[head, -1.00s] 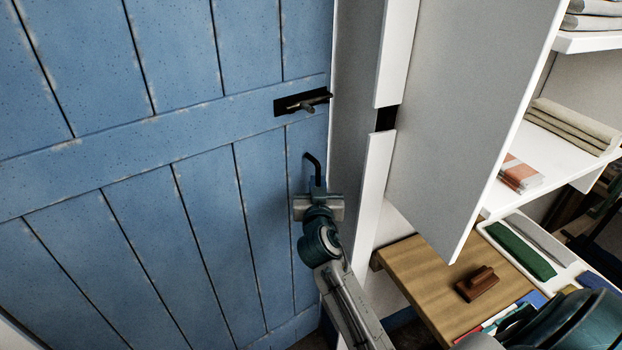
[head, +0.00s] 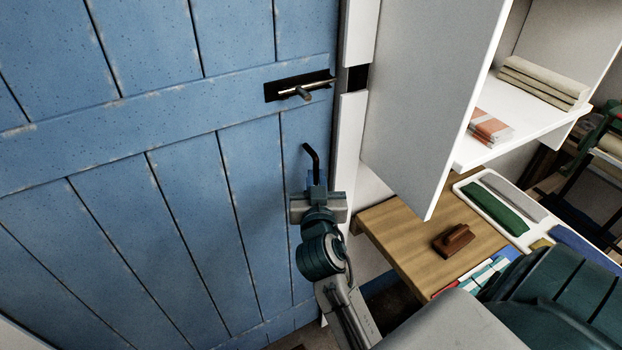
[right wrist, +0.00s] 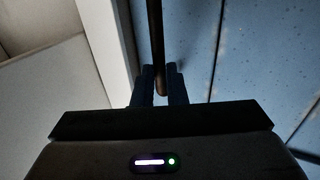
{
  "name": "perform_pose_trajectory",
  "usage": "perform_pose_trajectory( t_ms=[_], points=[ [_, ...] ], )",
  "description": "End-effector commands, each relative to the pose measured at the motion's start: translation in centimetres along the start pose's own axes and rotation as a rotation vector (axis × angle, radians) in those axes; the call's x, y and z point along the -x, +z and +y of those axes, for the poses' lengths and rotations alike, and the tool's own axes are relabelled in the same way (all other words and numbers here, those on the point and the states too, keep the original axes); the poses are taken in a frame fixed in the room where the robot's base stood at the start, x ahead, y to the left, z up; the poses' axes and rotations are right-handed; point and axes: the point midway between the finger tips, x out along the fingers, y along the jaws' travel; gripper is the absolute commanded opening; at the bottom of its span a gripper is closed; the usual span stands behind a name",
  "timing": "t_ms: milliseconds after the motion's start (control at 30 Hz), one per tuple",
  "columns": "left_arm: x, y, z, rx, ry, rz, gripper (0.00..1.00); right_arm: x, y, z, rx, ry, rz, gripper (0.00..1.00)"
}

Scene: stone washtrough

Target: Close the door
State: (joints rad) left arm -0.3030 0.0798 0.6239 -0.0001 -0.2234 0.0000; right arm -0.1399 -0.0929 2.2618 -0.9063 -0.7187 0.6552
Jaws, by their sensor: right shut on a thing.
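The blue plank door (head: 180,190) fills the left of the head view. Its right edge is close beside the white frame post (head: 352,150), with a narrow dark strip between them. A black plate with a metal bolt (head: 300,90) is near that edge. Below it is a dark hooked pull handle (head: 312,155). My right gripper (head: 317,188) is shut on the lower part of this handle. In the right wrist view the handle (right wrist: 156,45) runs down between the fingers (right wrist: 158,92), with the door (right wrist: 250,55) at the right. My left gripper is not in view.
A white panel (head: 425,100) stands right of the frame. Beyond it are a shelf (head: 535,128) with folded cloths and a wooden table (head: 400,225) bearing a brown block (head: 453,240) and a white tray (head: 495,210).

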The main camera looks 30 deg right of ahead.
Motion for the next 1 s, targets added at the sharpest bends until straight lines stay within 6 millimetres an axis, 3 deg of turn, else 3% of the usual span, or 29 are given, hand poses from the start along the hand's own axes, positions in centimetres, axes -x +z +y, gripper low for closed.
perform_pose_trajectory(
  t_ms=[67,100,167,1000],
  points=[
    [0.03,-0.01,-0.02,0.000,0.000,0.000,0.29,0.01,-0.31,0.30,0.008,0.010,0.005,0.00],
    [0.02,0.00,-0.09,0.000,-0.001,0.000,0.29,0.01,-0.29,0.30,0.008,0.010,0.005,0.20],
    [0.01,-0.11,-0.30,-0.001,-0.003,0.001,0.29,0.00,-0.26,0.26,0.008,0.009,0.005,0.30],
    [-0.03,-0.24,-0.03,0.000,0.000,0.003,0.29,0.00,0.01,0.08,0.003,0.004,0.000,0.30]
  ],
)
